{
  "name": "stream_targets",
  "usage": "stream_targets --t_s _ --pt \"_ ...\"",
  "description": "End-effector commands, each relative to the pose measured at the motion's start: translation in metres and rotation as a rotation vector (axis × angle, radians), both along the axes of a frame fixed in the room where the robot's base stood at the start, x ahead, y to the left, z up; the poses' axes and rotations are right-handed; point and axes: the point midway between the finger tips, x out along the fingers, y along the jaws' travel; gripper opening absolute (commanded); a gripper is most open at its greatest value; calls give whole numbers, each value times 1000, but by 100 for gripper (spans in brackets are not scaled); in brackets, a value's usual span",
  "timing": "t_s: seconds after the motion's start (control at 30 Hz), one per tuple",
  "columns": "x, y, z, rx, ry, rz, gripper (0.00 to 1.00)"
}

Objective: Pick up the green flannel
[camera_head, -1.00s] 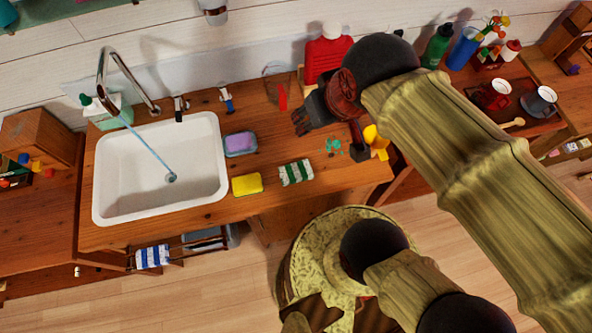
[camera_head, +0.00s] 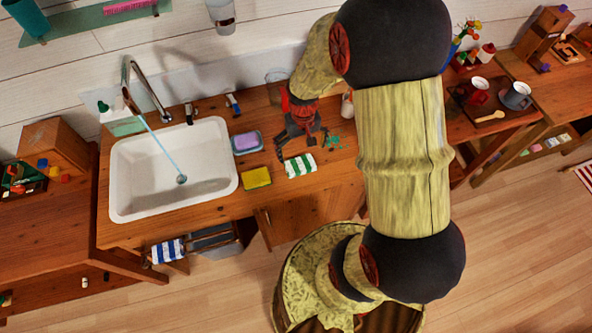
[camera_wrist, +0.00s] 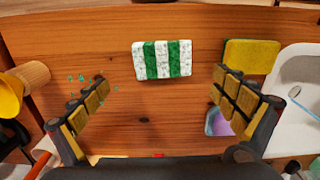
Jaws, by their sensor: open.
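The green flannel (camera_head: 300,165) is a small folded cloth with green and white stripes. It lies flat on the wooden counter (camera_head: 220,208), right of the yellow sponge (camera_head: 257,178). In the wrist view the flannel (camera_wrist: 162,60) is ahead of my gripper, between the lines of its two fingers but beyond their tips. My gripper (camera_wrist: 158,88) is open and empty. In the head view my gripper (camera_head: 298,138) hangs just behind the flannel, pointing down over the counter. I cannot tell its exact height.
The white sink (camera_head: 170,170) with a running tap is at left. A purple soap in a dish (camera_head: 246,142) lies left of my gripper. Green bits (camera_wrist: 80,78) and a yellow object (camera_wrist: 10,96) are on the other side. Bare wood surrounds the flannel.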

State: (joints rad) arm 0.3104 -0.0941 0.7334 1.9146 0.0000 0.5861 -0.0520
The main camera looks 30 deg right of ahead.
Motion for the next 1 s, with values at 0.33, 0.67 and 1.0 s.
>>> stream_targets --t_s 0.33,0.67,1.0 --pt "-2 3 -32 1 4 2 100" --pt "-3 6 -71 1 2 1 100" --pt "-3 6 -70 0 1 1 91"
